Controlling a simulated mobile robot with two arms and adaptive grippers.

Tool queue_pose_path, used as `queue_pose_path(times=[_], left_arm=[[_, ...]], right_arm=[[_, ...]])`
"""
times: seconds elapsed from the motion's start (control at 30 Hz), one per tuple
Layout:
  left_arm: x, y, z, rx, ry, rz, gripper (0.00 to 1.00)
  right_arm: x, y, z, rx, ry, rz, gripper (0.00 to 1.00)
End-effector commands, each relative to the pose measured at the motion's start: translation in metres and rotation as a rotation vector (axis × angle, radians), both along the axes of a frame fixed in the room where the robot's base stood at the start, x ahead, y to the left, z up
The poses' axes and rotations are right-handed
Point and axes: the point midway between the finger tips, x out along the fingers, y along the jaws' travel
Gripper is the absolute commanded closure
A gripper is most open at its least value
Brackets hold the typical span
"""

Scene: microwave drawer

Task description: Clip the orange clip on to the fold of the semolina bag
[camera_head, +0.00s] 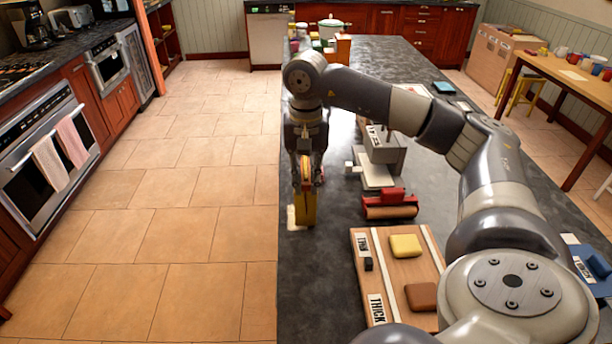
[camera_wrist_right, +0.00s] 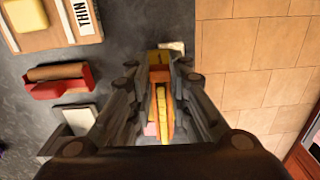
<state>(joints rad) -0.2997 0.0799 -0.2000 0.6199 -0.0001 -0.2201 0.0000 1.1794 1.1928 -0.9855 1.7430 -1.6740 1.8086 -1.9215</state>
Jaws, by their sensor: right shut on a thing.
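The semolina bag (camera_head: 309,212), a narrow yellow packet with red, stands upright near the left edge of the dark counter. My right gripper (camera_head: 306,168) points down over it, with its fingers around its upper part. In the right wrist view, my right gripper (camera_wrist_right: 162,105) is shut on the orange clip (camera_wrist_right: 155,123). A yellow strip, likely the bag's fold, shows along the clip between the fingers. I cannot tell whether the clip grips the fold or only lies beside it. The fingers hide much of both. My left gripper is not in view.
A pale flat piece (camera_head: 291,217) lies by the bag's foot. To the right are a red holder with a brown roller (camera_head: 390,208), a grey-white device (camera_head: 383,160) and a wooden board (camera_head: 385,290) with yellow and brown blocks. Tiled floor lies beyond the counter's left edge.

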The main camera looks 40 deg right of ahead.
Motion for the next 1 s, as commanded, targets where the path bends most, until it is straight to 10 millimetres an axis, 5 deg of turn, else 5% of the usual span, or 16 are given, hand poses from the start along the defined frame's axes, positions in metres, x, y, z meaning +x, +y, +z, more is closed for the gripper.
queue_pose_path(times=[0.33,0.4,0.47,0.7,0.8,1.0], left_arm=[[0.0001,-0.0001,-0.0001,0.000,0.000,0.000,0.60],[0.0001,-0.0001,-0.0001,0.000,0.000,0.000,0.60],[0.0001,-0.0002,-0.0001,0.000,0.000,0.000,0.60],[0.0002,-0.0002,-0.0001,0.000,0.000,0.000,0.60],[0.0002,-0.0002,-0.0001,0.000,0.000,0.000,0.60],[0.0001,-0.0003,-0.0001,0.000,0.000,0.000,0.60]], right_arm=[[0.0001,0.0001,-0.0002,0.000,0.000,0.000,0.92],[0.0001,0.0001,-0.0002,0.000,0.000,0.000,0.69],[0.0001,0.0001,-0.0002,0.000,0.000,0.000,0.59],[0.0001,0.0001,-0.0002,0.000,0.000,0.000,0.59],[0.0000,0.0000,-0.0002,0.000,0.000,0.000,0.41],[0.0001,-0.0001,-0.0002,0.000,0.000,0.000,0.39]])
